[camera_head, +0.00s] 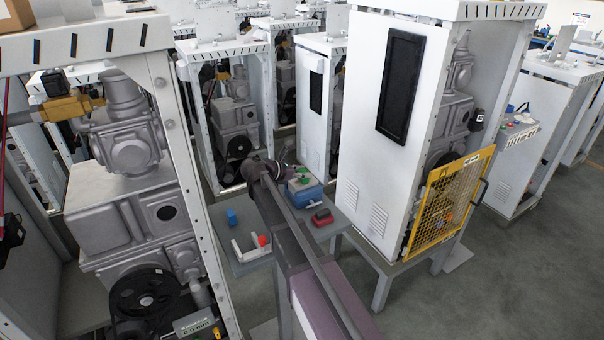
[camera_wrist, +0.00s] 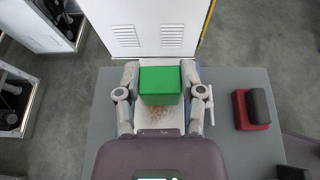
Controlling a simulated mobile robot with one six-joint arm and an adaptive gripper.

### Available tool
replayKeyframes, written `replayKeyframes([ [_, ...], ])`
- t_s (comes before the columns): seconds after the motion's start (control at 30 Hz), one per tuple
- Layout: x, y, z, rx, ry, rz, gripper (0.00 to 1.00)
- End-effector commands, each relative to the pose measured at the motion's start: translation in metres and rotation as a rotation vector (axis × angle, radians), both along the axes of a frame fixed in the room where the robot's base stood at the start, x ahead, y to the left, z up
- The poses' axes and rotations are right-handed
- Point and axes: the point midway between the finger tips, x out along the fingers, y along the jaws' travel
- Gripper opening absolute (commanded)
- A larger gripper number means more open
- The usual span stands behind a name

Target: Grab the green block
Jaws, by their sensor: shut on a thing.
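The green block (camera_wrist: 160,80) sits between the two fingers of my gripper (camera_wrist: 160,88) in the wrist view, with a finger against its left and right sides. My gripper is shut on it. Below the block shows a pale surface with brown specks (camera_wrist: 157,118). In the head view my gripper (camera_head: 284,164) is over the small grey table, and a bit of green (camera_head: 303,177) shows beside it, above a blue box (camera_head: 308,196). I cannot tell whether the block is clear of the surface under it.
The grey table (camera_wrist: 245,147) also holds a dark red and black block (camera_head: 322,217), a blue block (camera_head: 231,217) and a white piece with a red ball (camera_head: 262,241). A white cabinet (camera_head: 376,150) stands close behind. A machine frame (camera_head: 185,150) stands left.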

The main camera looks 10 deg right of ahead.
Motion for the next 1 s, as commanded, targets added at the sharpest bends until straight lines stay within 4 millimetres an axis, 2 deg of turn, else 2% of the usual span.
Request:
replayKeyframes([
  [0.5,0.000,0.001,0.040,-0.001,-0.001,0.001,0.01],
  [0.7,-0.055,0.004,0.039,-0.001,0.000,0.002,0.01],
  [1.0,-0.119,0.010,0.045,-0.001,0.000,0.002,0.01],
])
